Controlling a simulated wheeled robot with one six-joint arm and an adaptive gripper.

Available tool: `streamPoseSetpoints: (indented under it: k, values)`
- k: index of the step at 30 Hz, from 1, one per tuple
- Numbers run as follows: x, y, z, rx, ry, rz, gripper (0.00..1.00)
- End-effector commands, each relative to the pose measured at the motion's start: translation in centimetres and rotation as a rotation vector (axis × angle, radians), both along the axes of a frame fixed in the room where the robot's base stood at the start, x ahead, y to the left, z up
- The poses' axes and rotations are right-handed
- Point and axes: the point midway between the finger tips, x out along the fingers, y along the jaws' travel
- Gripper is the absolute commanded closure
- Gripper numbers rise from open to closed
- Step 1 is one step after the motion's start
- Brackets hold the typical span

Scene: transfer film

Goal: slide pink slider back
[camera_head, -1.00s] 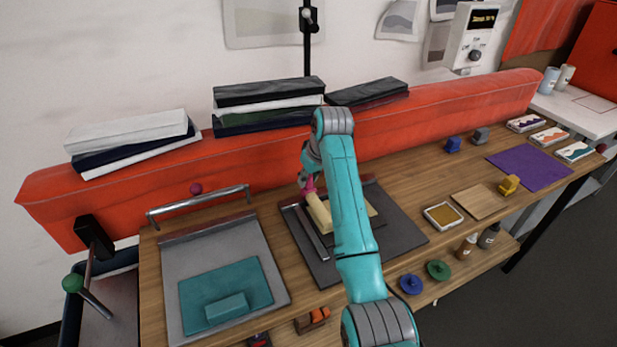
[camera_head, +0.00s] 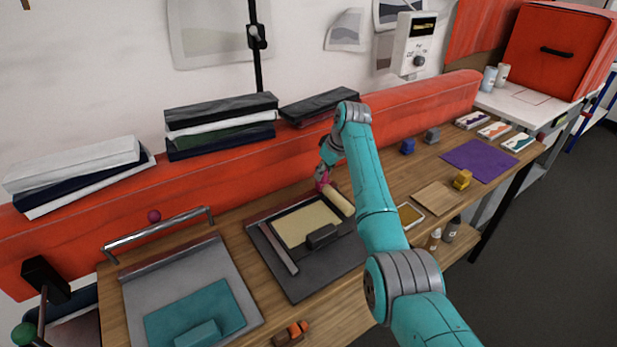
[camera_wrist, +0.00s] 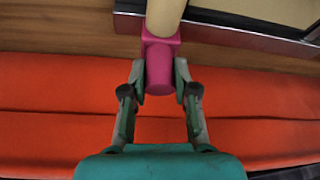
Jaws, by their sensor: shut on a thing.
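The pink slider (camera_wrist: 160,62) is a magenta end piece on a cream roller (camera_wrist: 165,15), centred in the wrist view. My gripper (camera_wrist: 159,82) has one finger on each side of it and is shut on it. In the head view the pink slider (camera_head: 321,180) is at the back right of the dark grey printing bed (camera_head: 325,276), partly covered by my gripper (camera_head: 324,170). The cream roller (camera_head: 339,200) runs forward from it along the right of the cream screen (camera_head: 297,222); my arm hides part of that side.
An orange-red padded ledge (camera_head: 240,177) with stacked binders runs close behind. A grey bed with a teal plate (camera_head: 195,308) is at left. A dark block (camera_head: 322,237) sits at the screen's front. Blue (camera_head: 408,146) and yellow (camera_head: 462,179) pieces stand to the right.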

Motion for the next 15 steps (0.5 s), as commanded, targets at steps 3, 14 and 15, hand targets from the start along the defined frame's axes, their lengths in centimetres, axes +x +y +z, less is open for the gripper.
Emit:
streamPoseSetpoints:
  k: [3, 14, 15]
  values:
    - [0.52, -0.76, -0.02, -0.001, 0.001, 0.0, 1.0]
    - [0.77, -1.11, -0.06, 0.0, 0.0, 0.0, 1.0]
    - [0.77, -1.11, -0.06, 0.0, 0.0, 0.0, 1.0]
